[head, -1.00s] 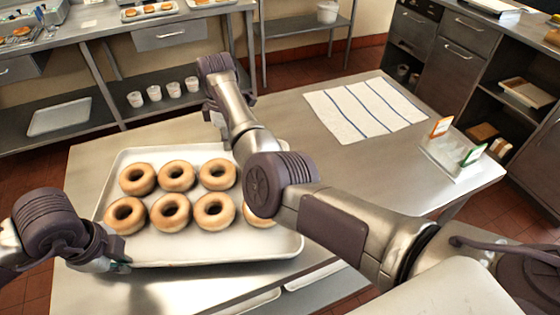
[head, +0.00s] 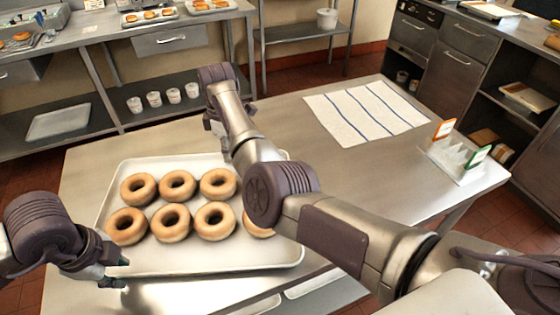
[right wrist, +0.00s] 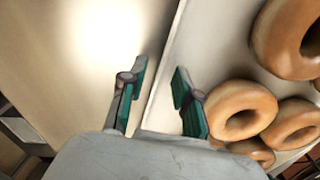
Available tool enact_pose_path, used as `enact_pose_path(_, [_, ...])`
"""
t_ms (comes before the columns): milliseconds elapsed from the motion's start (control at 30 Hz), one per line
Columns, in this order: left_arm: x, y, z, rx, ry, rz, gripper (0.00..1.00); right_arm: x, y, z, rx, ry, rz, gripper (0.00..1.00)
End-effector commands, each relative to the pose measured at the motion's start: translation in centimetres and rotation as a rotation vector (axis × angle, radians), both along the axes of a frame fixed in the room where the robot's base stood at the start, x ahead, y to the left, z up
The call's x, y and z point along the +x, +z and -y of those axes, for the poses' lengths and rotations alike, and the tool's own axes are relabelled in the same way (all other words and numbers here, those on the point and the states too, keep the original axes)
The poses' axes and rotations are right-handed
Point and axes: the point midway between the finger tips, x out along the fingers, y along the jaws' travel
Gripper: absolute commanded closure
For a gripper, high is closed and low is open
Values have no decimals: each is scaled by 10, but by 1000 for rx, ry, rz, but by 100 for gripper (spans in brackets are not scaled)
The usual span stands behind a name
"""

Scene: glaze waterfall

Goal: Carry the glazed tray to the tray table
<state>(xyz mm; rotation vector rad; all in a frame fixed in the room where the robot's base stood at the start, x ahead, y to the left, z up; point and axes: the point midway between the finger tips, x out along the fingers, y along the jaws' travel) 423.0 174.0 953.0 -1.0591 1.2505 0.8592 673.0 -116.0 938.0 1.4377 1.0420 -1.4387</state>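A pale sheet tray (head: 200,264) holding several golden-brown ring doughnuts (head: 171,223) lies on the steel table's left part. My left gripper (head: 117,272) is at the tray's front-left corner, its fingers apart; whether the rim is between them is hard to see. My right forearm crosses the tray's right side and hides some of it. My right gripper is mostly hidden in the head view, behind my arm near the tray's far edge. In the right wrist view my right gripper (right wrist: 158,98) is open, with the tray rim (right wrist: 165,75) between its fingers. I cannot identify the tray table.
A striped cloth (head: 365,111) lies on the steel table (head: 400,165), with a card holder (head: 458,158) at its right end. A counter (head: 110,42) with doughnut trays and a shelf of white cups stands behind. Dark cabinets (head: 462,62) stand at right. Bare tabletop lies between cloth and arm.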

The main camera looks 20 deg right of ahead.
Motion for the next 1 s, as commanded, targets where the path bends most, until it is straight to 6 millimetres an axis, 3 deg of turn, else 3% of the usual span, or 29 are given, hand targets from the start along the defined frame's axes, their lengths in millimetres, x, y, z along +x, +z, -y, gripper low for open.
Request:
enact_pose_path(300, [-9, 67, -3, -1, -1, 6, 69, 0, 0, 0, 0, 1, -1, 68])
enact_pose_path(500, [-14, 96, -4, 0, -1, 4, 69, 0, 0, -1, 0, 1, -1, 68])
enact_pose_path(767, [-16, 106, -5, 1, 0, 1, 69, 1, 14, 0, 0, 1, 2, 68])
enact_pose_path(1000, [-16, 105, -5, 0, 0, 1, 69, 1, 63, 0, 0, 1, 4, 68])
